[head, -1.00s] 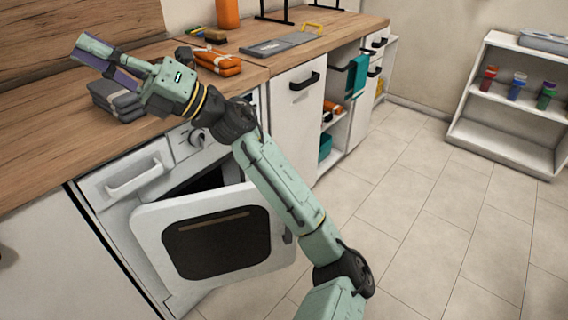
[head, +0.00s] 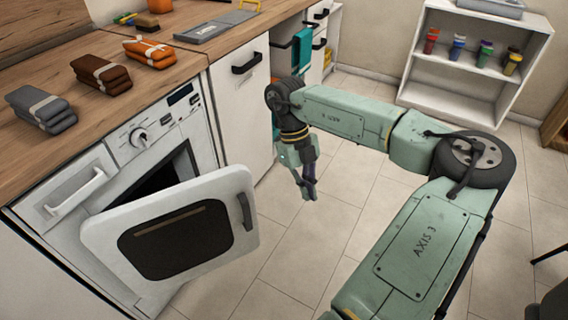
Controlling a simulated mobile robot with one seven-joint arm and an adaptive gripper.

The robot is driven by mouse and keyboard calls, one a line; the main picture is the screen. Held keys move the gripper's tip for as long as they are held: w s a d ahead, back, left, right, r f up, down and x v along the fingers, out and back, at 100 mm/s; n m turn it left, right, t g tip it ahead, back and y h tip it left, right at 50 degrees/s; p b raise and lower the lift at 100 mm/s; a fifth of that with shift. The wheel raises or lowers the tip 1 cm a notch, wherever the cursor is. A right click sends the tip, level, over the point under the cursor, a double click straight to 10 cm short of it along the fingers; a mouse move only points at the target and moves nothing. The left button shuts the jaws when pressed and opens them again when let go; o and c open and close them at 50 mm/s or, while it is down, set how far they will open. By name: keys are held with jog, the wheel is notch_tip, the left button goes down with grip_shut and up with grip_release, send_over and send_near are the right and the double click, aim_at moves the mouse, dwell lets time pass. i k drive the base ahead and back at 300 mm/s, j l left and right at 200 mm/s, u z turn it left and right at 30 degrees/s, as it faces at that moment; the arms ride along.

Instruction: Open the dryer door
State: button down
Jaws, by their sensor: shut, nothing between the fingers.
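The dryer (head: 72,190) is a white front-loader under the wooden counter, with a knob and a dark display on its panel. Its door (head: 105,240) is white with a dark window and stands part open, swung out from the body. A dark gap shows behind its upper edge. A dark handle (head: 245,211) is on the door's right edge. My gripper (head: 309,192) is to the right of the door, apart from it, pointing down above the tiled floor. Its fingers are together and hold nothing.
Folded bundles in grey (head: 41,108), brown (head: 101,73) and orange (head: 149,51) lie on the counter. A white cabinet (head: 242,110) with a dark handle stands right of the dryer. A white shelf (head: 470,60) with several jars is at the back right. The floor between is clear.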

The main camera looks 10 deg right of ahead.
aim_at(157, 243)
jog(key=j+z, duration=0.15)
jog(key=z, duration=0.3)
jog(key=i+j+z, duration=0.1)
jog(key=z, duration=0.3)
jog(key=j+z, duration=0.2)
jog(key=z, duration=0.25)
jog(key=i+j, duration=0.1)
jog(key=j, duration=0.8)
jog(key=j+u, duration=0.15)
jog(key=u, duration=0.2)
jog(key=i+j+u, duration=0.1)
jog(key=u, duration=0.3)
jog(key=j+u, duration=0.2)
jog(key=u, duration=0.15)
jog(key=i, duration=0.05)
